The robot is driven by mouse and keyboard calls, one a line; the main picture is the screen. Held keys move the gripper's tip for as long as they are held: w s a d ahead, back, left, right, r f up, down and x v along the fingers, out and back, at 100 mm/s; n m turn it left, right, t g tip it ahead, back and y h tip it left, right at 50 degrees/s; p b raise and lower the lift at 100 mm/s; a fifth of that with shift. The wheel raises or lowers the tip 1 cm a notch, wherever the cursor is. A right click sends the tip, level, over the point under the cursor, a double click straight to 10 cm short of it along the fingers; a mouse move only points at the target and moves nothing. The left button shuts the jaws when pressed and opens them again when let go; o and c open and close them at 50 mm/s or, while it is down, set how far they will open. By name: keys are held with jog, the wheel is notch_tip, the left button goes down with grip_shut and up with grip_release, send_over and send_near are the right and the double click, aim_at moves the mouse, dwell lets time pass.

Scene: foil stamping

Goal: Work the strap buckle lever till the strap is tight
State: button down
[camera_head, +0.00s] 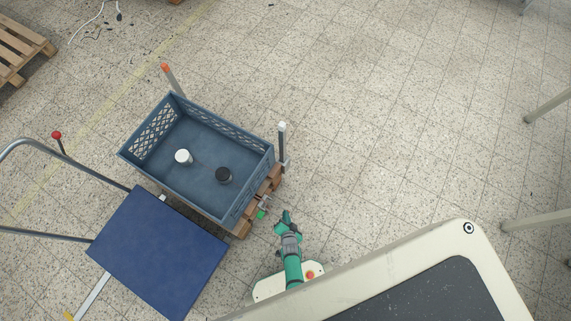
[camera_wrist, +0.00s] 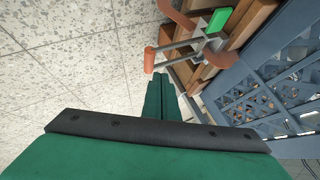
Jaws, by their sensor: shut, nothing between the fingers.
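The strap buckle (camera_wrist: 190,46) is a grey metal frame with a green tab (camera_wrist: 217,20), at the side of the wooden pallet. A lever-like part with an orange-brown cylindrical end (camera_wrist: 149,60) sticks out from it to the left in the wrist view. Orange-brown curved pieces, perhaps the strap (camera_wrist: 178,15), lie beside it; I cannot tell how tight it is. In the head view the green tab (camera_head: 262,213) shows small at the pallet corner. My gripper (camera_wrist: 161,76) is shut and empty, its fingertips just below the cylindrical end in the picture; contact is unclear. It also shows in the head view (camera_head: 286,214).
A blue crate (camera_head: 187,204) with a white and a black round object inside stands on the pallet (camera_head: 243,229). Posts rise at its corners. A blue-topped cart (camera_head: 157,252) stands to the left, a light-edged table (camera_head: 400,255) to the lower right.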

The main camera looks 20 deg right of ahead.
notch_tip(320, 180, up, 5)
dwell(0.7)
dwell(0.7)
jog(key=s+a+r+n+t+y, duration=0.1)
jog(key=s+a+r+n+t, duration=0.1)
jog(key=r, duration=1.5)
jog(key=s+a+r+n+t, duration=0.2)
jog(key=s+a+r+n, duration=0.2)
jog(key=r, duration=1.4)
jog(key=s+a+r+n+t+y, duration=0.1)
jog(key=s+a+r+n, duration=0.3)
jog(key=r, duration=1.4)
jog(key=shift+s+r+n+t+y, duration=0.2)
jog(key=shift+s+n+t+y, duration=0.1)
jog(key=shift+s+n+t, duration=0.7)
jog(key=shift+a, duration=0.2)
